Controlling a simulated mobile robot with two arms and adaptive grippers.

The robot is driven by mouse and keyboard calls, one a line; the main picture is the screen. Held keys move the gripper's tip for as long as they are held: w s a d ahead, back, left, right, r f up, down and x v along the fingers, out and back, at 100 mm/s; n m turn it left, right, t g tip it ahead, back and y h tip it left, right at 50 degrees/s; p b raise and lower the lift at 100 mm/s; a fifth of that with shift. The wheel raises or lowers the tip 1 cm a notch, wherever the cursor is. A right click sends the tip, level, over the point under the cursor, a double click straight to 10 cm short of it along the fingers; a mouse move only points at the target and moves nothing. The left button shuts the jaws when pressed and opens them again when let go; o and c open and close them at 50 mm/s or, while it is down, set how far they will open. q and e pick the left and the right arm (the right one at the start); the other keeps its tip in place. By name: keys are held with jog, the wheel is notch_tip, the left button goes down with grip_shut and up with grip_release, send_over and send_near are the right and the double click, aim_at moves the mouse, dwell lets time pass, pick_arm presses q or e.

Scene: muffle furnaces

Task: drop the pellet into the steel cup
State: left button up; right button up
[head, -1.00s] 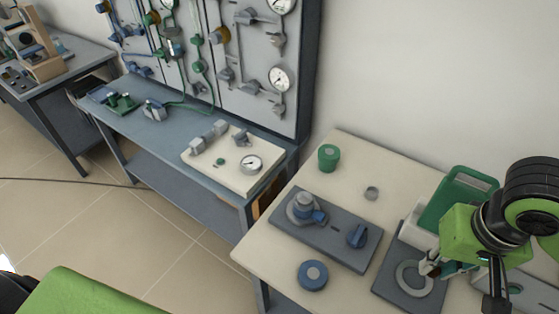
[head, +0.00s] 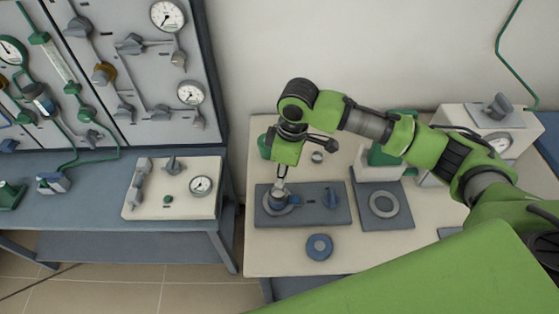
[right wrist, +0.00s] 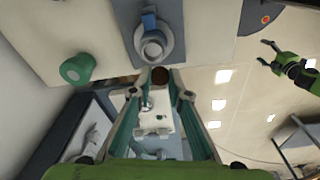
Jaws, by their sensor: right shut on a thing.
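My right gripper (head: 280,186) is shut on a small dark brown round piece, which I take as the pellet (right wrist: 160,76), at its fingertips in the right wrist view. It is right above a steel-coloured round cup-like piece (right wrist: 152,49) with a blue handle on a dark plate (head: 311,214). The gripper partly hides this piece in the head view. A smaller grey metal cup (head: 317,157) stands behind the plate; which is the steel cup is unclear. My left gripper (right wrist: 268,54) shows small, fingers apart and empty, at the right of the wrist view.
A green jar (head: 264,146) stands left, behind the plate. A blue knob (head: 331,197) sits on the plate and a blue ring (head: 319,247) lies in front. A dark pad with a grey ring (head: 384,204) is to the right.

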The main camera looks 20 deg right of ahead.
jog(key=shift+w+f+n+p, duration=0.2)
jog(key=shift+w+n+p, duration=0.1)
jog(key=shift+w+n, duration=0.25)
pick_arm(q)
jog(key=f+b, duration=0.3)
jog(key=b, duration=0.2)
jog(key=shift+w+a+f, duration=0.2)
jog(key=shift+f, duration=0.2)
pick_arm(e)
jog(key=shift+n, duration=0.85)
jog(key=f, duration=0.4)
jog(key=w+f, duration=0.1)
jog(key=f, duration=0.1)
jog(key=shift+f, duration=0.15)
pick_arm(q)
jog(key=shift+a, duration=0.2)
jog(key=shift+r, duration=0.25)
pick_arm(e)
jog(key=shift+f, duration=0.35)
pick_arm(q)
jog(key=shift+r+p, duration=0.25)
jog(key=shift+p, duration=0.2)
pick_arm(e)
jog(key=shift+f, duration=0.3)
pick_arm(q)
jog(key=shift+r+p, duration=0.4)
pick_arm(e)
jog(key=shift+f, duration=0.1)
